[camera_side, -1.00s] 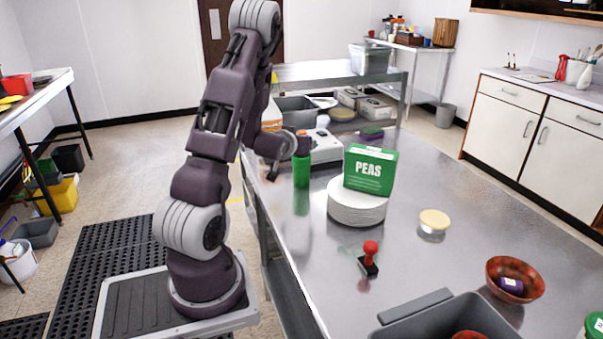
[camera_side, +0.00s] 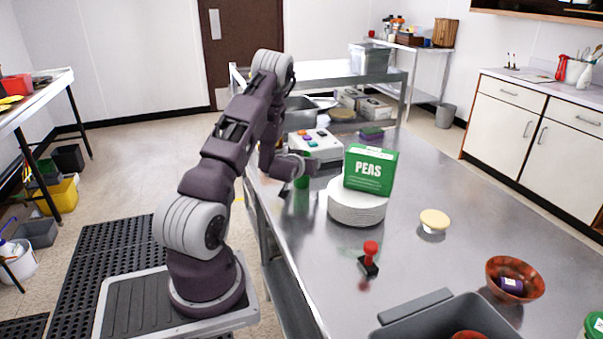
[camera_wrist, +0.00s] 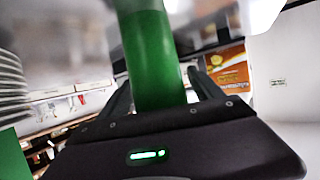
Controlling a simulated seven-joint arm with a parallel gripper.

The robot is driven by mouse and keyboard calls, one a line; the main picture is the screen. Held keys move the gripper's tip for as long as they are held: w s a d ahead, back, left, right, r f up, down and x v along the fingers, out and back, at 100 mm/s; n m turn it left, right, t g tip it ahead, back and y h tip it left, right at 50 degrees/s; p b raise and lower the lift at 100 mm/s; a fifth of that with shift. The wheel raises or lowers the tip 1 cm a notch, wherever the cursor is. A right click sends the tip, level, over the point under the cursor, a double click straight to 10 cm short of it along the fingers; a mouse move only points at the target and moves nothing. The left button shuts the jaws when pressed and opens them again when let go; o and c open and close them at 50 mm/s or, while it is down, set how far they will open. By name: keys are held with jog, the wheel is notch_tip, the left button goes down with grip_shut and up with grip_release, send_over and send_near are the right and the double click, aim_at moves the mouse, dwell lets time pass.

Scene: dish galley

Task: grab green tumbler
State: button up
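The green tumbler (camera_side: 301,183) stands upright on the steel table, left of the plate stack. My gripper (camera_side: 302,168) is down at the tumbler and hides its upper part in the side view. In the wrist view the tumbler (camera_wrist: 158,60) lies between the two fingers of my gripper (camera_wrist: 160,82). The fingers are on either side of it, with a narrow gap showing at the right finger. Contact on the left side is not clear.
A stack of white plates (camera_side: 356,211) with a green peas box (camera_side: 369,170) on it stands close to the right. A white device with coloured buttons (camera_side: 316,146) is just behind.

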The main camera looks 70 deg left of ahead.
jog(key=c, duration=1.3)
